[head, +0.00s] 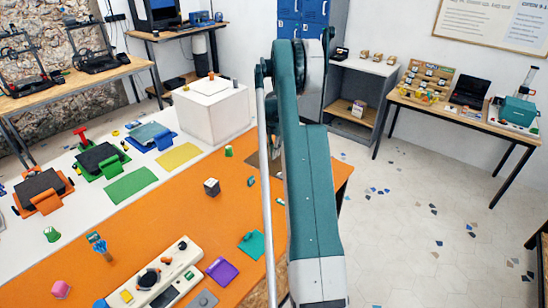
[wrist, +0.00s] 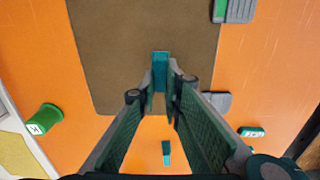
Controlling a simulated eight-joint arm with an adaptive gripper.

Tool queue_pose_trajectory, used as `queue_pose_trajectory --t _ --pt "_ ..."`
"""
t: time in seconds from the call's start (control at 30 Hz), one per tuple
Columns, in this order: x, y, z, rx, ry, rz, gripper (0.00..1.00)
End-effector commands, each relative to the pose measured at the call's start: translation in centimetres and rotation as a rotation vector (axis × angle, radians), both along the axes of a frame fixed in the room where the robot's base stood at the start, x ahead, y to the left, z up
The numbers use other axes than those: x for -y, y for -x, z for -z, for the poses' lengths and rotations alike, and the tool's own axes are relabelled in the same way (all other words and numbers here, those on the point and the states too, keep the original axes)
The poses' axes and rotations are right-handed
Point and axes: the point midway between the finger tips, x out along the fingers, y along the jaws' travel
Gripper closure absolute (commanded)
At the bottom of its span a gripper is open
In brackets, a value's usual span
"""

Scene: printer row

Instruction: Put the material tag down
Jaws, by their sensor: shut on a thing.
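The material tag (wrist: 160,66), a small teal piece, is in the wrist view between the fingertips of my gripper (wrist: 160,84). My gripper is shut on it, and the tag sticks out past the fingertips. It is over a brown mat (wrist: 110,45) on the orange table; I cannot tell whether the tag touches the mat.
Small teal pieces (wrist: 250,131) lie nearby. A white box (head: 212,112) stands behind.

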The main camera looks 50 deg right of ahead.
Motion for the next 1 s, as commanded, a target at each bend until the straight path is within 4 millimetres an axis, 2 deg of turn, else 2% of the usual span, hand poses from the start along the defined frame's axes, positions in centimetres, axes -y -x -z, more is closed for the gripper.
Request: queue_pose_trajectory --t 0.23,0.73,0.8,0.87,1.0 --pt "0.0 0.0 2.5 0.0 0.0 0.0 0.96" --pt "0.0 0.0 3.1 0.0 0.0 0.0 0.96" --pt "0.0 0.0 3.0 0.0 0.0 0.0 0.84" --pt "0.0 0.0 3.0 0.0 0.0 0.0 0.76" --pt "0.0 0.0 3.0 0.0 0.0 0.0 0.76"
